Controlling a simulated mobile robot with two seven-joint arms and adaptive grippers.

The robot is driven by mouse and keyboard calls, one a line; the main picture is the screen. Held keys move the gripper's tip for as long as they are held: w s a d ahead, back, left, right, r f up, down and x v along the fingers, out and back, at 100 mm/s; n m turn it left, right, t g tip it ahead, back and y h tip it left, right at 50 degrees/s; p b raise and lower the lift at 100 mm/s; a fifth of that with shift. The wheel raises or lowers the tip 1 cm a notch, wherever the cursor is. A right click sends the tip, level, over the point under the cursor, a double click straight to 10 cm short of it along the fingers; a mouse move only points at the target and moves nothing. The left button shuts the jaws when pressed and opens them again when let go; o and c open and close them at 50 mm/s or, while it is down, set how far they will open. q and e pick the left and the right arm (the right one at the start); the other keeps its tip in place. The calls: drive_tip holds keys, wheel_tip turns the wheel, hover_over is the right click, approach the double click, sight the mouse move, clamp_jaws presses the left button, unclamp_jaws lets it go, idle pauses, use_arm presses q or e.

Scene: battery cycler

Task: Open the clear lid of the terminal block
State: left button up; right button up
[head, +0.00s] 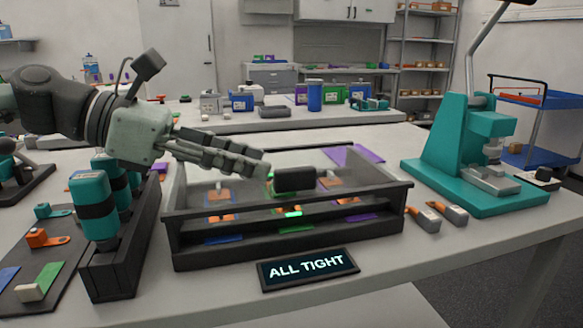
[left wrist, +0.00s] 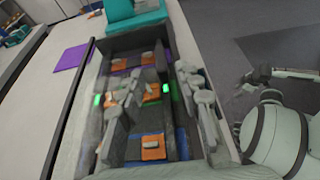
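The terminal block (head: 290,250) is a dark open-fronted box on the bench, with orange, purple, blue and green pieces inside. A translucent grey panel with a dark top edge, which looks like the clear lid, shows along its back; its exact angle is hard to tell. A black block-shaped grip (head: 295,179) stands at the middle of the box. My left gripper (head: 262,168) is over the box, just left of this grip. In the left wrist view its fingers (left wrist: 158,112) are spread apart with nothing between them. My right gripper (left wrist: 255,76) seems to show small at the right of that view.
A display (head: 308,268) reading "ALL TIGHT" stands in front of the block. A rack of teal cylinders (head: 94,208) stands close on the left. Orange-and-grey tools (head: 440,213) and a teal press (head: 468,160) are on the right. A purple sheet (left wrist: 74,60) lies behind the block.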

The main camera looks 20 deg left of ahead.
sight(277, 170)
use_arm(q)
drive_tip(key=shift+w+d+f, duration=0.25)
drive_tip(key=shift+d+f, duration=0.05)
drive_tip(key=shift+d, duration=0.3)
drive_tip(key=shift+x, duration=0.85)
drive_tip(key=shift+w+d+f, duration=0.2)
drive_tip(key=shift+w+d, duration=0.05)
drive_tip(key=shift+x, duration=1.6)
drive_tip(key=shift+w+d, duration=0.1)
drive_tip(key=shift+w, duration=0.05)
use_arm(e)
drive_tip(key=shift+a+f, duration=0.1)
drive_tip(key=shift+f, duration=0.2)
use_arm(q)
drive_tip(key=shift+c, duration=0.2)
clamp_jaws()
use_arm(e)
drive_tip(key=shift+s, duration=0.1)
